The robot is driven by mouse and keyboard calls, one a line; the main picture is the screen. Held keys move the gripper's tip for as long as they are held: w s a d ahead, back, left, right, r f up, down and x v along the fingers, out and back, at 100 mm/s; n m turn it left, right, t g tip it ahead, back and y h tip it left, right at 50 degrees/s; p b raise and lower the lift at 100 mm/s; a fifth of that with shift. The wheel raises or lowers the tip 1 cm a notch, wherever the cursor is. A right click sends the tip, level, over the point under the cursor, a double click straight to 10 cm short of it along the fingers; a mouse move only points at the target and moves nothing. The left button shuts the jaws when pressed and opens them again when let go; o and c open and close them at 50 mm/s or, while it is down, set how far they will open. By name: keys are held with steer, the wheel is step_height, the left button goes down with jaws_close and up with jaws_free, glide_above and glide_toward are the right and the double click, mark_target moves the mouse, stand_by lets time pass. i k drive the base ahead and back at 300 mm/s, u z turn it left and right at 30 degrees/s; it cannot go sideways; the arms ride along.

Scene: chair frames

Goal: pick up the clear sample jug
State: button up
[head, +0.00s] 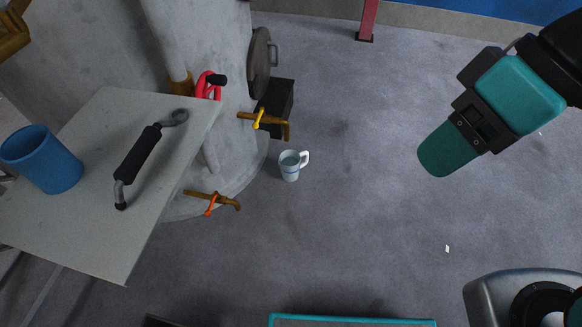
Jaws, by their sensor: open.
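A small pale jug (289,168) with a white handle and a thin blue band stands upright on the floor, just left of the picture's middle. It looks like the clear sample jug, though I cannot tell how see-through it is. My gripper (446,152) is at the upper right, with a dark teal end pointing down and left. It is seen from the side, so the gap between its fingers is hidden. It is well to the right of the jug, apart from it, and nothing shows held in it.
A grey table (85,235) at left bears a blue cup (45,160) and a black-handled tool (140,155). Brown pipe taps (265,122) and a concrete pillar (205,40) stand left of the jug. The floor (350,210) to its right is clear.

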mark_target(290, 166)
steer(key=u, duration=0.45)
steer(key=k, duration=0.55)
steer(key=u, duration=0.1)
steer(key=i, duration=0.3)
steer(key=z, duration=1.05)
steer(key=i, duration=1.3)
steer(key=u, duration=0.65)
steer(key=i, duration=0.65)
steer(key=u, duration=0.75)
